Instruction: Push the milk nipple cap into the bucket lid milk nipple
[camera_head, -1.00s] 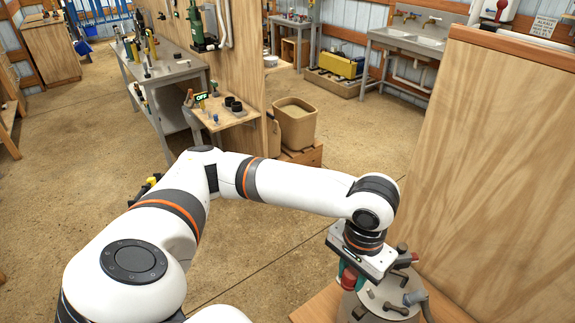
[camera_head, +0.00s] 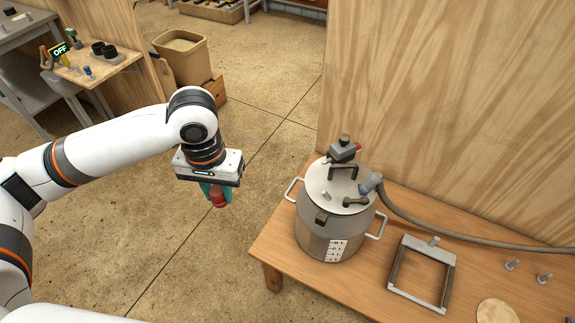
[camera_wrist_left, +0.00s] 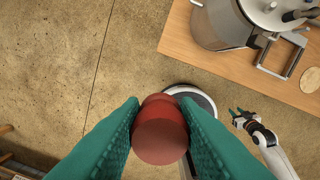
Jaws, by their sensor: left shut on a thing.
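My left gripper (camera_head: 216,190) has teal fingers shut on a red, rounded cap (camera_head: 218,200), taken to be the milk nipple cap. It also shows between the fingers in the left wrist view (camera_wrist_left: 160,130). The gripper hangs over the floor, left of and clearly apart from the metal bucket (camera_head: 325,240). The bucket's round lid (camera_head: 318,180) carries several fittings, including a small pale stub (camera_head: 326,196) and a grey hose connector (camera_head: 371,183). I cannot tell for certain which is the milk nipple. My right gripper (camera_wrist_left: 240,117) is small in the left wrist view; its opening is unclear.
The bucket stands on a wooden table (camera_head: 285,245) against a wood panel (camera_head: 450,110). A grey hose (camera_head: 430,228) runs right from the lid. A metal frame (camera_head: 422,272) and small pegs lie right of the bucket. Open floor lies below my left gripper.

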